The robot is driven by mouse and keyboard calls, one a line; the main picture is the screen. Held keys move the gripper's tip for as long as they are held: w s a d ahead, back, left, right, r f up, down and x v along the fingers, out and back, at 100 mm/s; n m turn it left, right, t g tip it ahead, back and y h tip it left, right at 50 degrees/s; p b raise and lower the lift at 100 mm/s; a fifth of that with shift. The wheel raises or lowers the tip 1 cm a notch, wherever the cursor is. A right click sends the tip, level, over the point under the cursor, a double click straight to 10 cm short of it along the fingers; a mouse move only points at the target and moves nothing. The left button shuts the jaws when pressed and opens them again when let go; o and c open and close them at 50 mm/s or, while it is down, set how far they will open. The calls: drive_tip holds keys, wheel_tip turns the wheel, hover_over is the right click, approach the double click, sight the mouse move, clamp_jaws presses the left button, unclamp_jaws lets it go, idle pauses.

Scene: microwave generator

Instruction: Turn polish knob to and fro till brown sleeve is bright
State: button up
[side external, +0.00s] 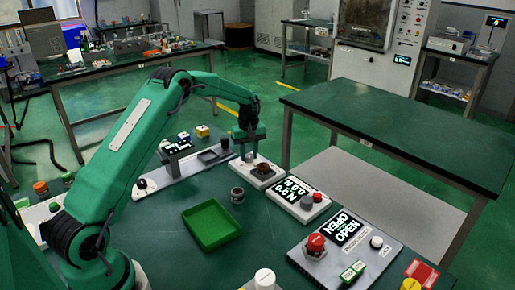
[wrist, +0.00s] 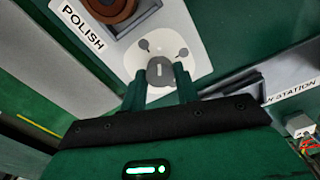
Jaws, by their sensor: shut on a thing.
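The polish station (side external: 268,181) is a pale plate on the green bench, in the middle of the side view. In the wrist view its POLISH label (wrist: 83,27) shows at the upper left. The brown sleeve (wrist: 112,8) sits in the station's dark seat, partly cut off by the top edge; it looks dull brown, and it also shows small in the side view (side external: 264,177). The grey polish knob (wrist: 161,71), with a pale pointer mark, lies between my fingers. My gripper (wrist: 160,88) is shut on the knob from above; its fingers also show in the side view (side external: 248,155).
A green tray (side external: 211,224) and a small dark cylinder (side external: 237,195) stand in front of the station. A display unit (side external: 300,198) is to its right, with a panel with a red knob (side external: 316,243) nearer. A grey station (side external: 190,166) lies behind left.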

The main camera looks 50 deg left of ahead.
sight(249, 155)
drive_tip(key=m, duration=0.5)
drive_tip(key=shift+r+m, duration=0.1)
drive_tip(key=shift+m, duration=0.3)
drive_tip(key=m, duration=0.5)
drive_tip(key=shift+m, duration=0.4)
drive_tip(key=o, duration=1)
drive_tip(key=shift+c, duration=0.2)
drive_tip(key=shift+r, duration=0.1)
drive_tip(key=shift+r, duration=3.8)
